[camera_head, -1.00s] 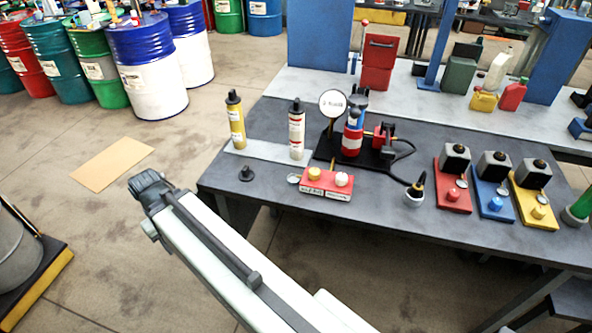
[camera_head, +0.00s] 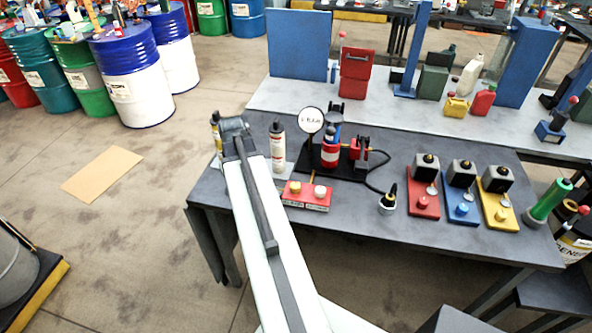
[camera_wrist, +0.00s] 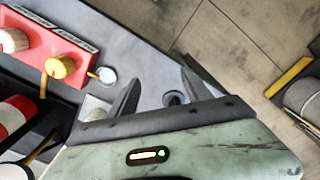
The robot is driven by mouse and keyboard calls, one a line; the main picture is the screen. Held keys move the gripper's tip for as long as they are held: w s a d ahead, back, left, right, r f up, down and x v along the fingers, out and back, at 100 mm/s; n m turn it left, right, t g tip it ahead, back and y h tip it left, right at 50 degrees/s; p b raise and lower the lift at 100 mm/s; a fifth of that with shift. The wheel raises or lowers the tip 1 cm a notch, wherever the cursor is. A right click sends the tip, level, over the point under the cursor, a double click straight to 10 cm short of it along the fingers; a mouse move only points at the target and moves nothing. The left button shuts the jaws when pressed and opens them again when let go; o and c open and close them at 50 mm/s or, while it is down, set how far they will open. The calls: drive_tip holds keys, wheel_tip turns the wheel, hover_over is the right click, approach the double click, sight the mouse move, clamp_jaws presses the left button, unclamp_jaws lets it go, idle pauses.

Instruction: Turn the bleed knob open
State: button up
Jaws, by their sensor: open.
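A red block (camera_head: 305,203) with a yellow knob (camera_head: 295,187) and a cream knob (camera_head: 320,191) sits near the front edge of the dark table. In the wrist view the red block (camera_wrist: 40,42) is at upper left, with the yellow knob (camera_wrist: 60,67) and cream knob (camera_wrist: 12,41). I cannot read which knob is the bleed knob. My gripper (camera_wrist: 157,92) is open, to the right of the block and apart from it. A dark round piece (camera_wrist: 174,98) shows between its fingers on the table. In the head view my arm hides the fingers.
A round gauge (camera_head: 311,121) and a red-white cylinder (camera_head: 330,152) stand behind the block. A white bottle (camera_head: 277,148) stands close right of my arm; a yellow bottle (camera_head: 215,133) is partly hidden. Red, blue and yellow bases (camera_head: 423,205) stand at right.

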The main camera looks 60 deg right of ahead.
sight(295, 185)
drive_tip(key=s+d+r+p, duration=0.1)
drive_tip(key=s+d, duration=0.3)
drive_tip(key=s+d+r+m+p, duration=0.1)
drive_tip(key=s+d+r, duration=0.1)
drive_tip(key=s+d, duration=0.2)
drive_tip(key=s+d+r+m, duration=0.1)
drive_tip(key=s+d, duration=0.3)
drive_tip(key=d, duration=0.1)
drive_tip(key=shift+s+d+r+p, duration=0.1)
drive_tip(key=shift+s+r+p, duration=0.15)
drive_tip(key=shift+p, duration=0.15)
wheel_tip(295, 185, down, 8)
drive_tip(key=b, duration=0.8)
drive_tip(key=shift+w+f, duration=0.1)
drive_tip(key=shift+m, duration=0.3)
clamp_jaws()
